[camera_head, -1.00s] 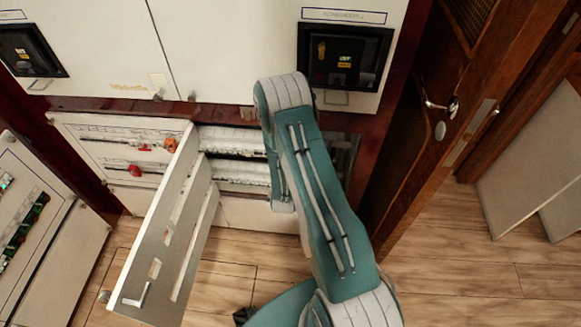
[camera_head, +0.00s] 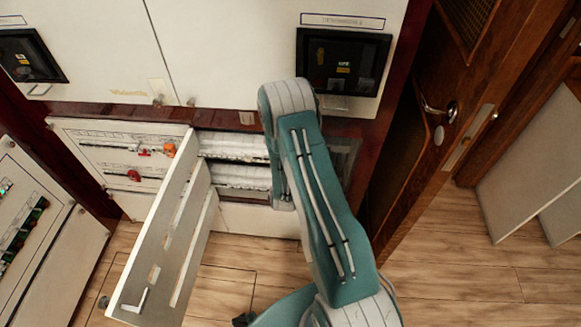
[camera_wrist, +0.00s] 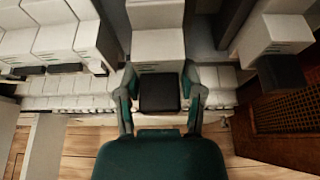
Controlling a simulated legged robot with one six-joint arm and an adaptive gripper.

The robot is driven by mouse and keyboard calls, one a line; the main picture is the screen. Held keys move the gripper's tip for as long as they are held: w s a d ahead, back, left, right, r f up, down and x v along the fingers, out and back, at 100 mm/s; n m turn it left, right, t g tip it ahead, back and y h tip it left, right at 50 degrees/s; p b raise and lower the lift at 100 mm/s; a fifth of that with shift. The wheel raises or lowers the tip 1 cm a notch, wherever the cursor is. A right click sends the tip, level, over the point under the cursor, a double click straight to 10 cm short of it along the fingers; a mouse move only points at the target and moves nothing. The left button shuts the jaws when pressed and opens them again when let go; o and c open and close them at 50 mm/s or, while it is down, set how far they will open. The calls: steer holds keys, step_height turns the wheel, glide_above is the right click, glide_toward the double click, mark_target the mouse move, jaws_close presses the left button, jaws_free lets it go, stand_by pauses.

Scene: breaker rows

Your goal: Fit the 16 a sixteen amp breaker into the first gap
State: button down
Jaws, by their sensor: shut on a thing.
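In the wrist view my gripper (camera_wrist: 160,92) is shut on a white breaker (camera_wrist: 157,46) with a dark toggle, its fingers on either side of the toggle. White breakers of the row stand to its left (camera_wrist: 75,42) and right (camera_wrist: 268,34). A dark gap (camera_wrist: 207,38) shows just right of the held breaker. I cannot tell whether the breaker is seated or just in front of the row, and no rating is legible. In the head view the upper breaker row (camera_head: 235,146) and lower row (camera_head: 240,178) show left of my arm, which hides the gripper and breaker.
An open metal cover panel (camera_head: 150,255) with slots hangs left of the rows. A closed panel with red and orange knobs (camera_head: 134,175) is behind it. A wooden door (camera_head: 425,120) stands at the right. Bare plank floor (camera_head: 450,270) lies at lower right.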

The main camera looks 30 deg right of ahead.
steer(key=shift+w+d, duration=0.4)
steer(key=shift+w, duration=0.15)
steer(key=shift+c, duration=0.7)
jaws_free()
steer(key=v, duration=1.2)
steer(key=shift+f, duration=0.1)
